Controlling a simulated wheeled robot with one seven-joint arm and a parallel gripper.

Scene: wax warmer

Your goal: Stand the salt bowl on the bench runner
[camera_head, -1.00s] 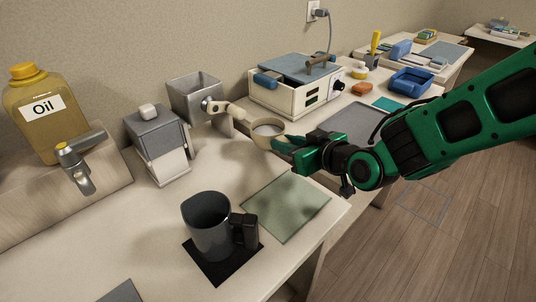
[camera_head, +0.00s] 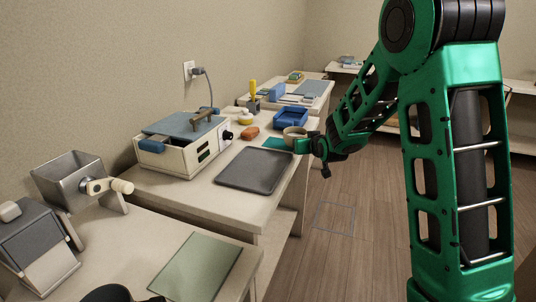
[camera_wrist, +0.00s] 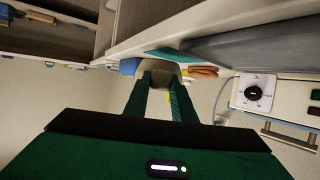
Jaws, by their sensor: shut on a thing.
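The salt bowl, a small beige round bowl (camera_head: 295,132), is held upright by my gripper (camera_head: 300,144) over the right edge of the second bench. In the wrist view the bowl (camera_wrist: 161,69) sits between the two dark green fingers of my gripper (camera_wrist: 160,82), partly hidden by them. A teal mat (camera_head: 275,143) lies on that bench just left of the bowl, and it shows in the wrist view (camera_wrist: 166,54) as a strip beyond it. I cannot tell which mat is the bench runner.
A dark grey tray (camera_head: 254,170) lies in front of the teal mat. A metal hopper (camera_head: 70,178) is at left. Open floor (camera_head: 335,215) lies right of the benches.

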